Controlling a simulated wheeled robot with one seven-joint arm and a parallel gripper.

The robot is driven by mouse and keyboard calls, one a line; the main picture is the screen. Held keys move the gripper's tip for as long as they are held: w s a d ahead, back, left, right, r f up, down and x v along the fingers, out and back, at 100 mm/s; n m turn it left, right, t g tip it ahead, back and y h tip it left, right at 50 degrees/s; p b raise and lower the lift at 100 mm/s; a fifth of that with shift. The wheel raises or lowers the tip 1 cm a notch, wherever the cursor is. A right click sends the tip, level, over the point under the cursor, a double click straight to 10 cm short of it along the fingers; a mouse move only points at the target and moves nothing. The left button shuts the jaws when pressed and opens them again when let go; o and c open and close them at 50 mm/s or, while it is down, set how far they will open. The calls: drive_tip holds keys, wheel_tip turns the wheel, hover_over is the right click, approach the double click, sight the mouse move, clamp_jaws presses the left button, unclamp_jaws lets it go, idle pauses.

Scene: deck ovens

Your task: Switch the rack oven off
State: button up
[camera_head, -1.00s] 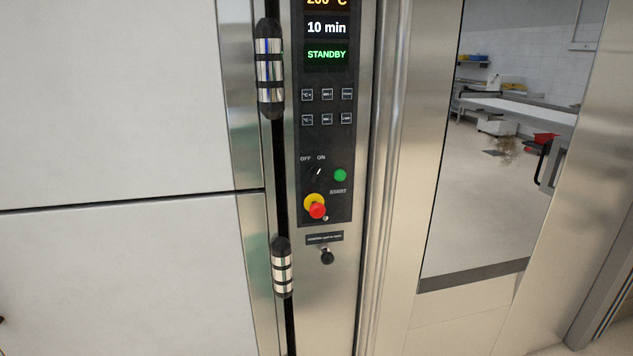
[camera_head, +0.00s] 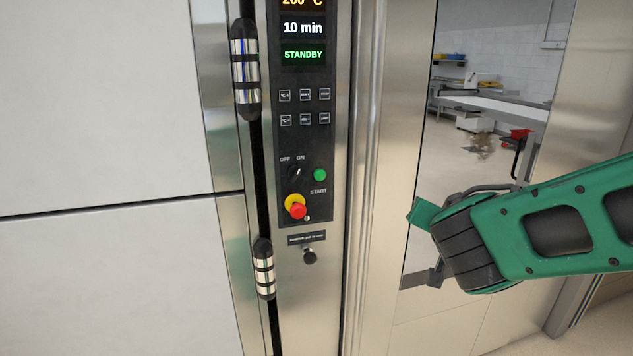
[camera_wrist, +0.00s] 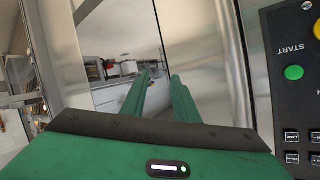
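The rack oven's control panel (camera_head: 304,135) is in the middle of the head view. Its small black OFF/ON switch (camera_head: 295,173) has a pale pointer tilted up and right, toward the ON label. The status display (camera_head: 303,55) reads STANDBY in green. My gripper (camera_wrist: 161,78) shows two green fingers with a narrow gap between them and nothing held. In the head view it is to the right of the panel, apart from it. In the wrist view the panel (camera_wrist: 284,110) appears turned at the right edge; the switch is not visible there.
The green START button (camera_head: 320,174) and the red emergency stop (camera_head: 298,210) on its yellow base are close to the switch. A black knob (camera_head: 310,256) sits below the panel.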

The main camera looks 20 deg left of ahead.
drive_tip(key=s+a+r+n+t+y, duration=0.2)
drive_tip(key=s+a+y, duration=0.15)
drive_tip(key=a, duration=0.95)
drive_tip(key=n+y, duration=0.2)
drive_tip(key=y, duration=0.3)
approach(296, 176)
drive_tip(key=x, duration=0.8)
